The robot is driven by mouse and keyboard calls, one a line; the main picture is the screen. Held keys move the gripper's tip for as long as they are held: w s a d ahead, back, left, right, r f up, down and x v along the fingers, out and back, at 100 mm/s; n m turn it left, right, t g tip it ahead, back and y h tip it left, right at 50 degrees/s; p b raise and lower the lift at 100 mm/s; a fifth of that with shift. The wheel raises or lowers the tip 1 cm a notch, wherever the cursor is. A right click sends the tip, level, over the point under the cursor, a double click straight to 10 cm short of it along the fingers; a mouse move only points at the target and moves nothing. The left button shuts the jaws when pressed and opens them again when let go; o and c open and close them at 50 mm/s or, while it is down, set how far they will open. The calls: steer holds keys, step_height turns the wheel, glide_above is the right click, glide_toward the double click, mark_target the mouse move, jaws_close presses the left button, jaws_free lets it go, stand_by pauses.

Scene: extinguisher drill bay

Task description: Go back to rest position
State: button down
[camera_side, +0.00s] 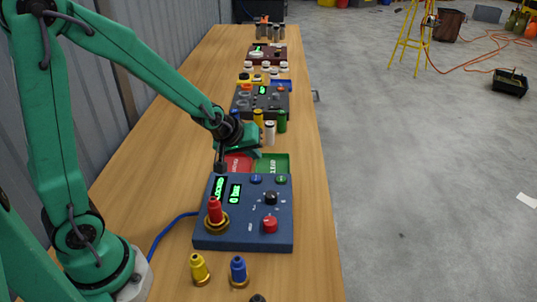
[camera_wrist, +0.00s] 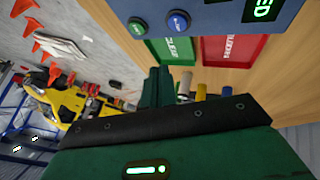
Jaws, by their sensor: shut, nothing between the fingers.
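My green arm reaches over the wooden bench (camera_side: 150,135) in the side view. My gripper (camera_side: 254,151) is shut and empty, above the bench just past the far edge of the blue control panel (camera_side: 243,238). In the wrist view its green fingers (camera_wrist: 158,86) are together, pointing toward the red tray (camera_wrist: 236,48) and green tray (camera_wrist: 171,47). The panel carries a red-topped plug (camera_side: 215,212), a red knob (camera_side: 270,225), a black knob (camera_side: 270,198) and lit green displays. My gripper partly hides the red tray in the side view.
A yellow plug (camera_side: 199,268) and a blue plug (camera_side: 238,270) stand in front of the panel. Yellow, white and green cylinders (camera_side: 282,121) stand beyond the trays, before a dark panel (camera_side: 272,100). A corrugated wall (camera_side: 165,40) runs along the left. Floor at right is mostly open.

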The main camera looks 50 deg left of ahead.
steer(key=s+d+r+m+g, duration=0.1)
steer(key=s+r+m, duration=0.3)
steer(key=s, duration=0.6)
steer(key=s+d+r+m, duration=0.1)
steer(key=s+r+m, duration=0.3)
steer(key=s+r, duration=0.5)
steer(key=shift+s+r+g, duration=0.25)
steer(key=shift+s+g, duration=0.15)
steer(key=shift+s, duration=0.1)
stand_by(1.1)
